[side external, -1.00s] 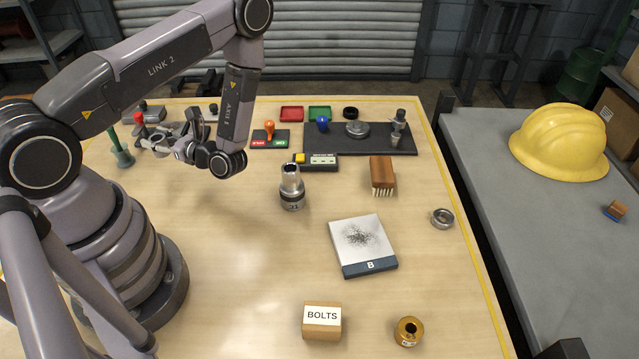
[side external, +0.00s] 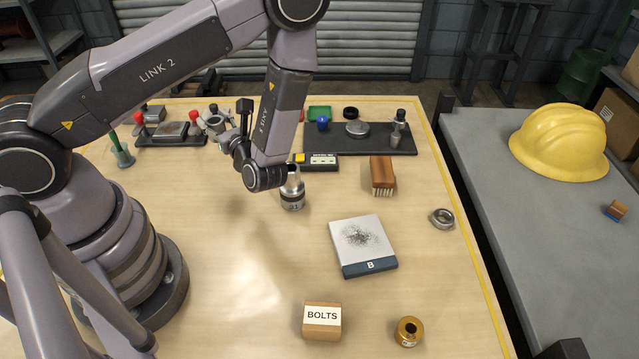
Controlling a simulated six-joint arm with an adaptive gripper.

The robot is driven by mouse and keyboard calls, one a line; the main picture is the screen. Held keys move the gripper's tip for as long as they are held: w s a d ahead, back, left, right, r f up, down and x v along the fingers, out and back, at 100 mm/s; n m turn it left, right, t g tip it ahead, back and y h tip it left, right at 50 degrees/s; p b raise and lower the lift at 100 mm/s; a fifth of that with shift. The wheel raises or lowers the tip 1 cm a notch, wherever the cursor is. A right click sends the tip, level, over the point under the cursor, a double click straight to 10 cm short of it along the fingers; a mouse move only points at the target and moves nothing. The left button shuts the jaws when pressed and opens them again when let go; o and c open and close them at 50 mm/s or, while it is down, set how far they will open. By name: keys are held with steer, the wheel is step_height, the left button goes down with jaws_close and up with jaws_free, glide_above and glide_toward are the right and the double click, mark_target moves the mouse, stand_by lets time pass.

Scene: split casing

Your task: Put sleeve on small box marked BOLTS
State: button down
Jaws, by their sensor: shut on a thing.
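The small box marked BOLTS (side external: 322,322) is a brown carton with a white label, standing at the front middle of the table. My gripper (side external: 218,123) is over the back left of the table, far from the box, and is shut on a small silvery part. The part is largely lost among the jaws, so I cannot tell its full shape or whether it is the sleeve. A short brass collar (side external: 409,332) stands to the right of the box. A steel ring (side external: 442,218) lies at the right edge of the table.
A steel socket-like piece (side external: 292,198) stands mid-table, partly behind my wrist. A pad marked B (side external: 362,245) and a wooden brush (side external: 382,174) lie to its right. A fixture with red knobs (side external: 171,133) is at the back left.

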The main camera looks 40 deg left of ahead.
steer(key=w+d+r+m+t, duration=0.1)
steer(key=w+d+r, duration=0.3)
steer(key=w, duration=0.1)
steer(key=s+a+n+g+h, duration=0.1)
steer(key=s+n+g+h, duration=0.1)
steer(key=s+n+g, duration=0.8)
steer(key=s+d+f+n+g+h, duration=0.1)
steer(key=s+d+n+g+h, duration=0.5)
steer(key=s+g, duration=0.4)
steer(key=n+t+h, duration=0.4)
steer(key=n+h, duration=1)
steer(key=h, duration=0.9)
glide_above(322, 316)
step_height(322, 316, down, 9)
steer(key=shift+r, duration=0.2)
steer(key=shift+f, duration=1.65)
